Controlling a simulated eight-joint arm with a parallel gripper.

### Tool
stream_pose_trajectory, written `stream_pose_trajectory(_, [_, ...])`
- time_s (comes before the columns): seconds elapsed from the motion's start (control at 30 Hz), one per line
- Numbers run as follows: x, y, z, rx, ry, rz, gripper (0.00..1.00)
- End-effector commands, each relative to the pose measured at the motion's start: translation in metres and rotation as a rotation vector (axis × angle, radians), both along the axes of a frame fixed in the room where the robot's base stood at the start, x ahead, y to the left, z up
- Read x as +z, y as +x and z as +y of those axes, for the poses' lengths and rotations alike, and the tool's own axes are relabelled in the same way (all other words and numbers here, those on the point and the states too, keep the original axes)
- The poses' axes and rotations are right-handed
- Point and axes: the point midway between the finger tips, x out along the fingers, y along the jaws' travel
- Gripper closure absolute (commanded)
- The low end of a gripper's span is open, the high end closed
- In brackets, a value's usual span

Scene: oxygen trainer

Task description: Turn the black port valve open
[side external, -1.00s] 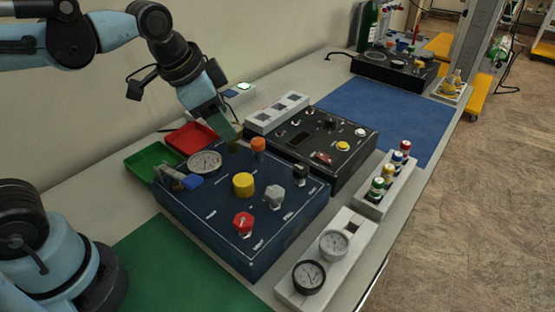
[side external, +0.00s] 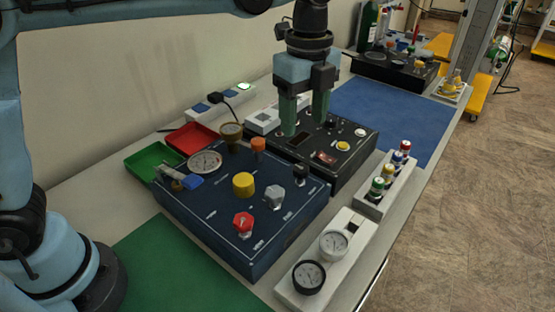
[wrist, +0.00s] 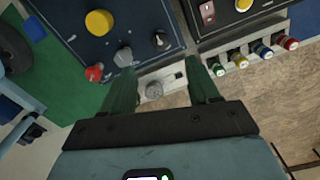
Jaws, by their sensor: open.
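The black port valve (side external: 301,173) is a small black knob at the right corner of the dark blue panel box (side external: 222,215). In the wrist view the black valve (wrist: 161,40) shows ahead of the fingertips, between their lines. My gripper (side external: 304,125) is open and empty, pointing down. In the side view it appears over the black control box, above and behind the valve, touching nothing. Its two green fingers also show in the wrist view (wrist: 158,68), spread apart. The valve's exact turn angle is too small to tell.
Near the valve stand a grey knob (side external: 274,195), a red knob (side external: 243,223), a yellow knob (side external: 243,184) and an orange knob (side external: 258,145). The black control box (side external: 350,165) is close behind. A gauge block (side external: 350,238) and a rack of coloured-capped fittings (side external: 372,202) stand at the right.

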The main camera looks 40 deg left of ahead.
Motion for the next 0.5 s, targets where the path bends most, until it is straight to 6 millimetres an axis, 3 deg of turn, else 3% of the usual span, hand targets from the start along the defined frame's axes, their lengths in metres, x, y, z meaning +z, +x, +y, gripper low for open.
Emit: stream_pose_trajectory(0.5, [-0.081, 0.000, 0.001, 0.004, 0.000, -0.003, 0.40])
